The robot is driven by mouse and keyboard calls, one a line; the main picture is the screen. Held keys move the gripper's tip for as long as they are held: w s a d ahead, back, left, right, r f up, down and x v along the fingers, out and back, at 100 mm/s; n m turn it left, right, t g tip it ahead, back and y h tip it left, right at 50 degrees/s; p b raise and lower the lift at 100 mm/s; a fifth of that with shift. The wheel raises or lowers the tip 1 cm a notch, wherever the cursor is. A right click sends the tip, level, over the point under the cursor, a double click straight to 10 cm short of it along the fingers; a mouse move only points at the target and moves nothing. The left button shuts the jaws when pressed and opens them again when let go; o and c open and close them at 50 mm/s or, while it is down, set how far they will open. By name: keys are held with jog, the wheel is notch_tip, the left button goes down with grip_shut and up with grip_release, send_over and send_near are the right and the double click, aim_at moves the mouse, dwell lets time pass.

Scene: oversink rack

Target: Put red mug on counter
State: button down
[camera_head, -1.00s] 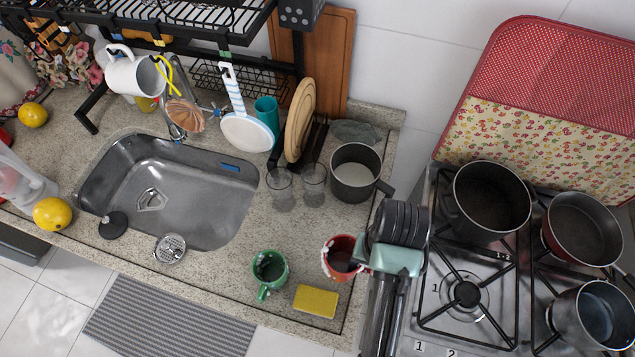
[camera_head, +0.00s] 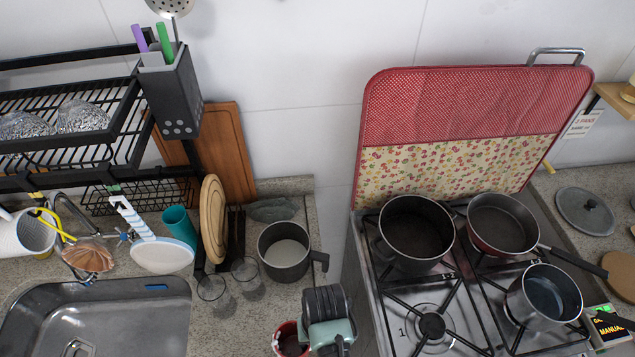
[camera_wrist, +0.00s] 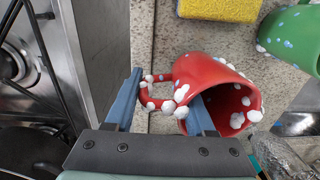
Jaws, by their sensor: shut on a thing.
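The red mug (camera_wrist: 212,85), with white and pale bumps, lies tilted in the wrist view, its mouth facing lower right. My gripper (camera_wrist: 166,92) is shut on the mug at its handle side, with one blue finger on each side of the handle. In the head view the mug (camera_head: 289,341) is partly cut off at the bottom edge, beside my gripper (camera_head: 327,340). It is over the right end of the speckled counter (camera_head: 228,322). I cannot tell whether it touches the counter.
A yellow sponge (camera_wrist: 220,8) and a green mug (camera_wrist: 292,38) are close by on the counter. A grey pot (camera_head: 285,252) and two glasses (camera_head: 213,290) stand behind. The stove (camera_head: 400,312) with several pots is to the right, the sink (camera_head: 110,318) to the left.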

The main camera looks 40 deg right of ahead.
jog(key=shift+w+f, duration=0.1)
jog(key=shift+f, duration=0.75)
jog(key=shift+f, duration=0.1)
